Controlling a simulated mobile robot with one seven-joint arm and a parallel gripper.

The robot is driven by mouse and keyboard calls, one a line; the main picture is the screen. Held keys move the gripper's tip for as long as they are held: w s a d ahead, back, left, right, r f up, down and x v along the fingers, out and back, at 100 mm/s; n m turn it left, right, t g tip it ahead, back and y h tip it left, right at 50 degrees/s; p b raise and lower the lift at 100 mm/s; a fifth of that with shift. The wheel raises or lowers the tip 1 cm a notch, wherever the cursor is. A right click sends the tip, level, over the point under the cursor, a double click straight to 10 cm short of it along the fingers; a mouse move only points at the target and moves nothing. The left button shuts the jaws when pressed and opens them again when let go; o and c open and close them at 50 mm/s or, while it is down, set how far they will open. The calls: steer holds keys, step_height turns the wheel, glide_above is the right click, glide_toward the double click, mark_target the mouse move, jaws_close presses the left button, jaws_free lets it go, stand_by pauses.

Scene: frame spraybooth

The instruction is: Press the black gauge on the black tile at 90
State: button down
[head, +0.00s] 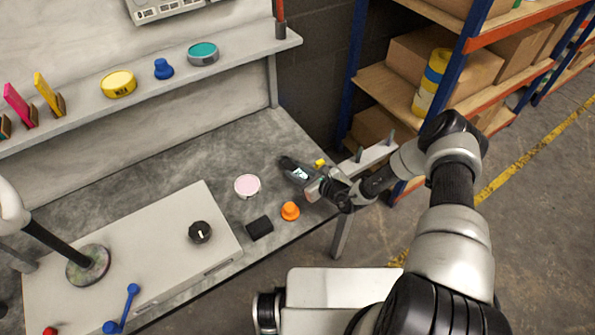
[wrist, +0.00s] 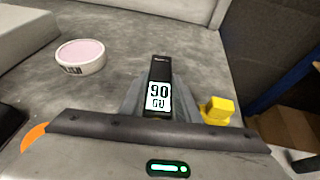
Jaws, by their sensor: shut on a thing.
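The black gauge (head: 297,171) is held in my gripper (head: 312,185) near the right end of the grey bench. In the wrist view the gauge (wrist: 160,72) points away from me between the fingers, and its lit screen reads 90 with GU below. I cannot tell whether its underside touches the bench. A small black tile (head: 259,228) lies flat on the bench near the front edge, apart from the gauge and to its lower left. A dark piece at the left edge of the wrist view (wrist: 10,122) appears to be this tile, mostly cut off.
An orange knob-shaped piece (head: 290,211) stands between tile and gripper. A pink-topped round tin (head: 247,186) lies left of the gauge, and a yellow block (wrist: 217,110) sits close on its right. A grey box with a black dial (head: 200,232) fills the bench's left.

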steer(key=shift+f+b, duration=0.35)
steer(key=shift+f, duration=0.1)
steer(key=c, duration=1.3)
jaws_free()
steer(key=shift+o, duration=0.2)
steer(key=p+v, duration=0.2)
steer(key=v, duration=1.5)
steer(key=shift+s+r+p, duration=0.15)
steer(key=shift+s+p, duration=0.05)
steer(key=shift+p, duration=0.15)
steer(key=shift+d, duration=0.1)
